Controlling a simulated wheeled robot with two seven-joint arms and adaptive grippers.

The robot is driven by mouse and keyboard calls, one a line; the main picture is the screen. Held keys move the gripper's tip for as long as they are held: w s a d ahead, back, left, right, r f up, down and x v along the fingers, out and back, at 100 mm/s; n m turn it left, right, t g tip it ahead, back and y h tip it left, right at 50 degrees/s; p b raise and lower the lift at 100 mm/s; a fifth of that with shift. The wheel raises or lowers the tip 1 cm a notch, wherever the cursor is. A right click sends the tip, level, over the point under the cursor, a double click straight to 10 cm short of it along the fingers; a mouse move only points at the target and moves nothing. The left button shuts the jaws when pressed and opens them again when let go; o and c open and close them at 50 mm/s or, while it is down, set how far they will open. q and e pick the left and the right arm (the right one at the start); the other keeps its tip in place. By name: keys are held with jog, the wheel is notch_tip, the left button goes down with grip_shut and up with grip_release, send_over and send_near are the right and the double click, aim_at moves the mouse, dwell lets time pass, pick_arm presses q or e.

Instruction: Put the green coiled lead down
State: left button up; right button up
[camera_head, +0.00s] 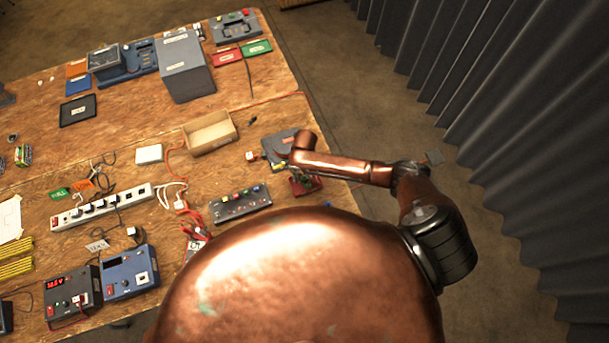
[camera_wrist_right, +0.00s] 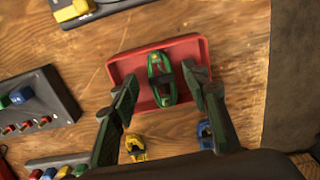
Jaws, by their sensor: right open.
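The green coiled lead (camera_wrist_right: 161,80) lies on the red tray (camera_wrist_right: 190,48) in the right wrist view. My right gripper (camera_wrist_right: 160,76) is open, with one finger on each side of the lead; I cannot tell whether a finger touches it. In the head view my right arm reaches over the red tray (camera_head: 313,184), and its hand hides part of the tray. My left gripper is not in view.
A yellow coiled lead (camera_wrist_right: 136,147) and a blue one (camera_wrist_right: 204,133) lie nearer my wrist. A grey box with knobs (camera_head: 240,203) stands left of the tray. A grey device (camera_head: 279,144) is behind it. The table's right edge is close.

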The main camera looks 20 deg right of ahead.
aim_at(304, 179)
notch_tip(304, 179, up, 13)
jog(key=shift+f, duration=0.2)
dwell(0.4)
